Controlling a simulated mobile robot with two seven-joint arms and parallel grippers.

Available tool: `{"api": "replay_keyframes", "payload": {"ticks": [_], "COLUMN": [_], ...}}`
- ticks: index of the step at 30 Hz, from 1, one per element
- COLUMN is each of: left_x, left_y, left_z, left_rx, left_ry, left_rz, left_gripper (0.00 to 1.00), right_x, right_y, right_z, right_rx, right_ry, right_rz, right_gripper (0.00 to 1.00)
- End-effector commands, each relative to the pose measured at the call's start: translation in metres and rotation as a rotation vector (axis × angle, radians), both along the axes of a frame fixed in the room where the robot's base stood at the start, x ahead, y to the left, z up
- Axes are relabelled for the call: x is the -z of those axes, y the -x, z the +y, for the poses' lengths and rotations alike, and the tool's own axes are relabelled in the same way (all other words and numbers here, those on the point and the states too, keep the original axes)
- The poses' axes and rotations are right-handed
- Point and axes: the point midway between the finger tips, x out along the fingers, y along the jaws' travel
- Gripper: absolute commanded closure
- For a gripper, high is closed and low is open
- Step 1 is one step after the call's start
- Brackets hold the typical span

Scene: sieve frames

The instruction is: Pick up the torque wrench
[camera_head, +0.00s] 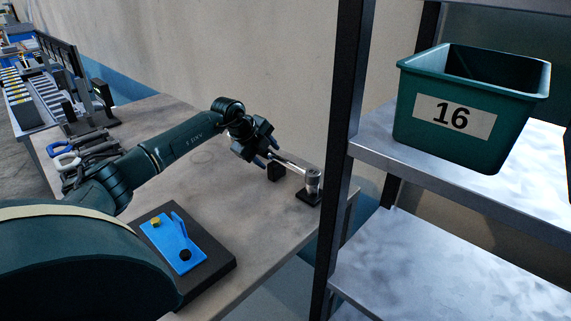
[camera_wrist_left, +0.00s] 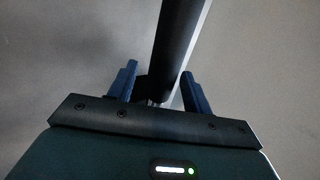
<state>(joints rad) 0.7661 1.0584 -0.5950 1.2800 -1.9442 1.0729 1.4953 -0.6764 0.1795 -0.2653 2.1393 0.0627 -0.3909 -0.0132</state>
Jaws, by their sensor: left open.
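The torque wrench (camera_head: 292,164) lies at the table's right end in the head view, its silver shaft running to a round metal head (camera_head: 313,179) over a black block (camera_head: 308,196). A second black block (camera_head: 276,172) stands under the gripper end. My left gripper (camera_head: 267,152) is open at the wrench's near-left end, its blue fingertips close to the shaft. In the left wrist view, a dark bar (camera_wrist_left: 175,45), apparently the wrench's handle, passes between the spread blue fingers (camera_wrist_left: 159,72). Contact cannot be told. My right gripper is not in view.
A metal shelf rack (camera_head: 345,130) stands at the table's right edge, holding a green bin (camera_head: 430,135) marked 16. A blue part on a black base (camera_head: 215,262) lies at the table's front. Clamp-like tools (camera_head: 85,148) lie at left. The table's middle (camera_head: 200,165) is mostly clear.

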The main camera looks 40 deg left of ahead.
Motion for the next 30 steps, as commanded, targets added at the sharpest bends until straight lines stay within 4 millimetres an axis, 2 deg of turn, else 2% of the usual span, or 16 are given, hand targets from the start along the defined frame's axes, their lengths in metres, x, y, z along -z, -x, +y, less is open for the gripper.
{"api": "replay_keyframes", "payload": {"ticks": [3,21,30], "left_x": [-0.0002,-0.0005,-0.0039], "left_y": [0.0002,0.0005,-0.0007], "left_z": [0.0002,0.0003,0.0004], "left_rx": [0.0,-0.001,-0.002], "left_ry": [0.0,0.001,0.003], "left_rz": [0.0,0.0,-0.007], "left_gripper": [0.52,1.0,1.0], "right_x": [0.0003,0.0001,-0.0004], "right_y": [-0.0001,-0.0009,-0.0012], "right_z": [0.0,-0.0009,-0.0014], "right_rx": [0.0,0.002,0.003], "right_ry": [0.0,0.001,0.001], "right_rz": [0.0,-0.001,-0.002], "right_gripper": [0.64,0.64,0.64]}}
